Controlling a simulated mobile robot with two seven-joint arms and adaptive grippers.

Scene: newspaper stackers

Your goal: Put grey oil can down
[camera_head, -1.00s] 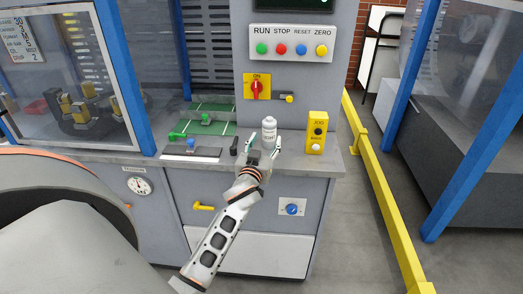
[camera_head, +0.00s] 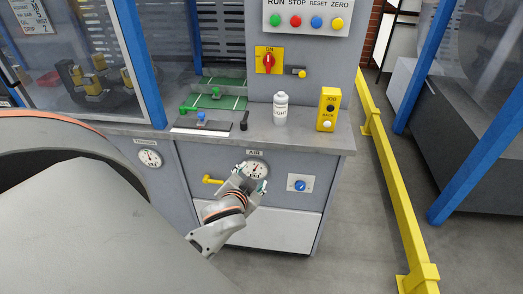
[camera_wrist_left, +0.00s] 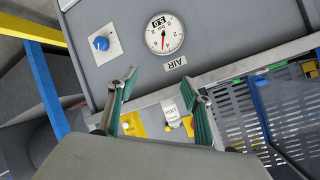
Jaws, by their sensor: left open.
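The oil can (camera_head: 280,108), a pale grey-white bottle with a dark printed label, stands upright on the grey counter (camera_head: 262,136), left of the yellow button box. My left gripper (camera_head: 252,176) is open and empty. It is below the counter edge, in front of the air gauge on the cabinet front, clear of the can. In the left wrist view the two green-padded fingers of the gripper (camera_wrist_left: 161,84) are spread wide, and the can (camera_wrist_left: 172,110) shows beyond them. My right gripper is not in view.
The yellow button box (camera_head: 328,108) stands right of the can. A small black part (camera_head: 244,121) and a dark plate with a blue knob (camera_head: 203,123) lie to its left. A yellow rail (camera_head: 388,180) runs right of the cabinet, with open floor around it.

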